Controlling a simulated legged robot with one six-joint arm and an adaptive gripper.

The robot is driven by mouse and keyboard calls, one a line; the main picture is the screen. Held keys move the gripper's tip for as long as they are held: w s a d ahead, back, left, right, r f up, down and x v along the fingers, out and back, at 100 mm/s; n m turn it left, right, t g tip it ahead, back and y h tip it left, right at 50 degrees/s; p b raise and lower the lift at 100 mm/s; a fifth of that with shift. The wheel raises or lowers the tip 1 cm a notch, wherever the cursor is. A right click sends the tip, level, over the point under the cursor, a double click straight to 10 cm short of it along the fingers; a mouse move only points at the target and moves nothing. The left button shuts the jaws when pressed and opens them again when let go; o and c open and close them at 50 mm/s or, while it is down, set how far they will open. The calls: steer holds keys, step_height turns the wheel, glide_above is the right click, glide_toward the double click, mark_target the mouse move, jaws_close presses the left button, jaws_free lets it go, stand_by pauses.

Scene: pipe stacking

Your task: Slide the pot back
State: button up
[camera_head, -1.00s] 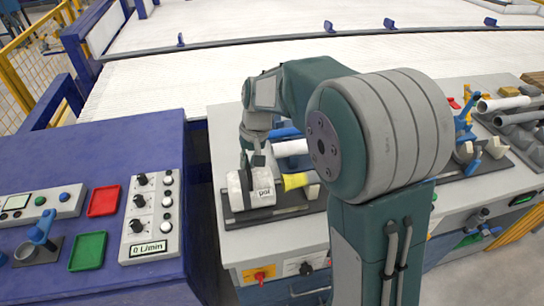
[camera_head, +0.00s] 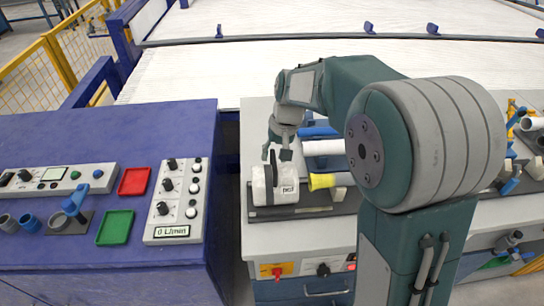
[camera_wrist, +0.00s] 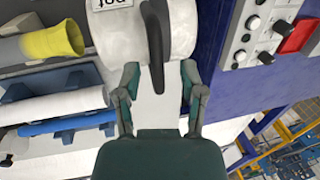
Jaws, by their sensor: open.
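The pot (camera_head: 290,186) is a white cylinder with a "pot" label and a dark upright handle (camera_head: 274,168). It lies on a dark holder (camera_head: 315,210) at the front left of the light worktable. My gripper (camera_head: 278,156) is open just above the pot, fingers spread. In the wrist view the pot (camera_wrist: 112,38) is at the top, and its dark handle (camera_wrist: 155,50) points down between the two fingertips of my gripper (camera_wrist: 160,74). The fingers appear apart from the handle, one on each side. I cannot tell the exact height gap.
A yellow-ended grey piece (camera_head: 322,182), a white pipe (camera_head: 322,147) and a blue pipe (camera_head: 318,131) lie beside the pot. A blue bench (camera_head: 100,135) with a control panel (camera_head: 178,200), red tray (camera_head: 134,181) and green tray (camera_head: 115,228) stands left, across a gap.

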mark_target(279, 172)
step_height(279, 172, up, 11)
steer(key=d, duration=0.1)
steer(key=shift+d+f, duration=0.15)
stand_by(0.3)
steer(key=s+d+t+h, duration=0.1)
steer(key=s+d, duration=0.3)
steer(key=s, duration=0.8)
steer(key=s+d+t+h, duration=0.1)
steer(key=s+d+t, duration=0.3)
steer(key=s, duration=0.7)
steer(key=shift+s+d+f+t, duration=0.2)
steer(key=shift+s+f+t, duration=0.1)
steer(key=shift+s+f, duration=0.1)
